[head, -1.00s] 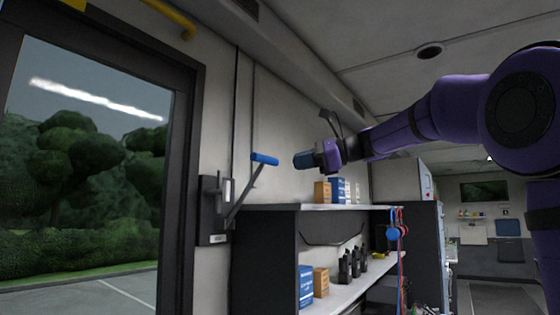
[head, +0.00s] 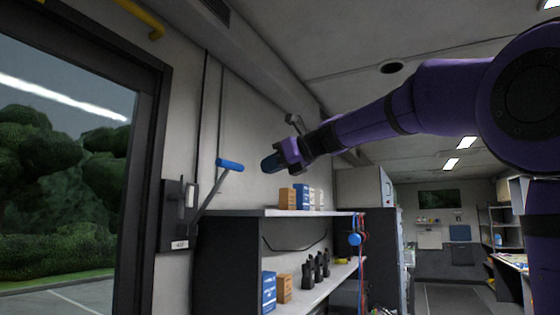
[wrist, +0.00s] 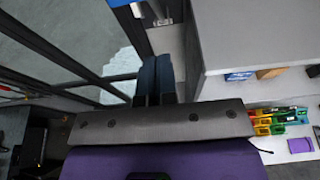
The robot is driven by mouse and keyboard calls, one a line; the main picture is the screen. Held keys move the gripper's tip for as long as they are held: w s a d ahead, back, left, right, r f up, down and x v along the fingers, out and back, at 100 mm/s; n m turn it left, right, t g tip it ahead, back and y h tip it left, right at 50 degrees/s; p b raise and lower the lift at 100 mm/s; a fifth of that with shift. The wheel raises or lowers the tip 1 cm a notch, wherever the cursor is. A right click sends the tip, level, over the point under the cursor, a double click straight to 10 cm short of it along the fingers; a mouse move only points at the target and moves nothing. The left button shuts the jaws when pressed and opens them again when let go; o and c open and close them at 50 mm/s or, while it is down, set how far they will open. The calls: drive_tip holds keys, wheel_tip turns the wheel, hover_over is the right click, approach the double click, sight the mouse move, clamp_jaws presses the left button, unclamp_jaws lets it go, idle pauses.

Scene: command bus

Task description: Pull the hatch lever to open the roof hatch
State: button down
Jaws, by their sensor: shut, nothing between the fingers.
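The hatch lever is a grey arm slanting up and right from a dark wall bracket (head: 177,215), with a blue grip (head: 230,165) at its top end. A blue piece at the top edge of the wrist view (wrist: 121,3) looks like that grip, mostly cut off. My gripper (head: 268,164) is a little right of the grip, at about its height in the head view, and apart from it. Its dark blue fingers are together and empty, also in the wrist view (wrist: 157,80). The roof hatch is not recognisable in view.
A dark-framed glass door (head: 150,190) is left of the lever. A shelf unit (head: 285,213) below my gripper holds small boxes (head: 301,197) and several black radios (head: 316,267). A yellow rail (head: 135,15) runs at upper left. The wall behind the lever is bare.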

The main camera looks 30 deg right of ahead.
sight(236, 165)
drive_tip(key=w+a, duration=0.4)
drive_tip(key=w, duration=0.2)
drive_tip(key=shift+w+a+r, duration=0.2)
drive_tip(key=shift+a+r, duration=0.05)
drive_tip(key=shift+a, duration=0.1)
drive_tip(key=shift+w+a+r, duration=0.3)
drive_tip(key=shift+w+r, duration=0.15)
drive_tip(key=shift+r, duration=0.1)
